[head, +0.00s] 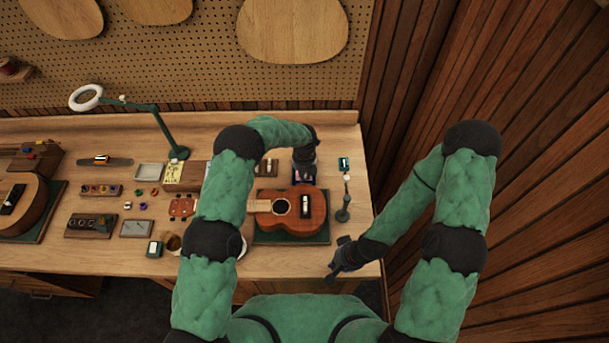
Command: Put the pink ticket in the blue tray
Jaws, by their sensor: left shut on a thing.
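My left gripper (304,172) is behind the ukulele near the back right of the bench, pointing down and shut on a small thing. A sliver of pinkish colour shows at its fingertips, which fits the pink ticket, but most of it is hidden. A dark blue edge of what looks like the blue tray (312,181) shows right below the fingers. I cannot tell whether the ticket touches it. My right gripper (331,277) hangs by the bench's front right edge, apart from these things; its finger opening is too small to make out.
A brown ukulele (285,222) lies on a dark green mat (318,238) in front of the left gripper. A green ring lamp (168,135), small trays and parts fill the left. A wooden wall (500,90) closes the right side.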

